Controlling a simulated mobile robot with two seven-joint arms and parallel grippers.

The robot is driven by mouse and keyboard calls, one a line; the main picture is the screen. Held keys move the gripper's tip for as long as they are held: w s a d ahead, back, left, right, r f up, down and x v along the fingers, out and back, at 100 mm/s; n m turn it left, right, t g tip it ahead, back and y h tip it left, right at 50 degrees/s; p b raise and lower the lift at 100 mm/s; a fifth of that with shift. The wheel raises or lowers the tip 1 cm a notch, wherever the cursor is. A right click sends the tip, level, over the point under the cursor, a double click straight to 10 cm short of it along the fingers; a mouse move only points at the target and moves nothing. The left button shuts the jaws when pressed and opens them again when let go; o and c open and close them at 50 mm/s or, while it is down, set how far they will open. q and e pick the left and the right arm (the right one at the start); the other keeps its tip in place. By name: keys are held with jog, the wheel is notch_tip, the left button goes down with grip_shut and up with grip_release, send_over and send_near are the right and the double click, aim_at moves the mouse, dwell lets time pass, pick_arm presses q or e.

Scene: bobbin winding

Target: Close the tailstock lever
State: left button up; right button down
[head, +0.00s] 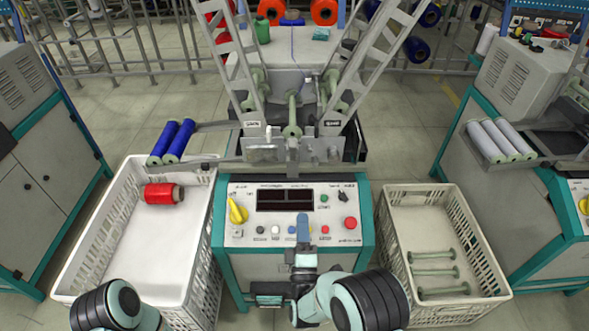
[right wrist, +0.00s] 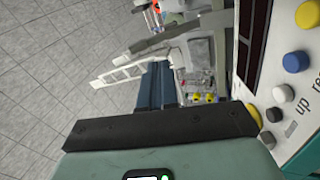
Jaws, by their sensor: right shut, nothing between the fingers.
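The winding machine stands in the centre of the head view, with its control panel (head: 290,215) facing me. A pale green bobbin-shaped piece (head: 292,117) shows upright in the winding area above the panel. I cannot clearly single out the tailstock lever in either view. My right gripper (head: 303,222) is shut and empty, with its blue fingers over the lower middle of the panel and below the winding area. The fingers also show in the right wrist view (right wrist: 158,84). Only a link of my left arm shows at the lower left; its gripper is out of the frame.
A white crate (head: 70,245) with a red bobbin (head: 164,194) stands left. A crate (head: 487,245) with several empty pale green bobbins stands right. Two blue bobbins (head: 171,142) rest on a left rack. The panel has a yellow knob (head: 237,212) and red button (head: 350,222).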

aim_at(294, 150)
pick_arm(q)
jog(key=shift+w+a+f+b, duration=0.25)
jog(key=shift+w+f+b, duration=0.4)
jog(key=shift+w+f, duration=0.5)
pick_arm(e)
jog(key=a+r+t, duration=0.1)
jog(key=a+r+n+t, duration=0.1)
jog(key=r, duration=0.1)
jog(key=shift+s+r, duration=0.1)
jog(key=shift+r, duration=0.05)
jog(key=b+x, duration=0.2)
jog(key=x, duration=1.2)
jog(key=shift+d+r, duration=0.15)
pick_arm(q)
jog(key=shift+g, duration=0.5)
jog(key=s+f, duration=0.3)
jog(key=s, duration=0.1)
jog(key=shift+a+f, duration=0.3)
jog(key=shift+f, duration=0.05)
jog(key=shift+r, duration=0.1)
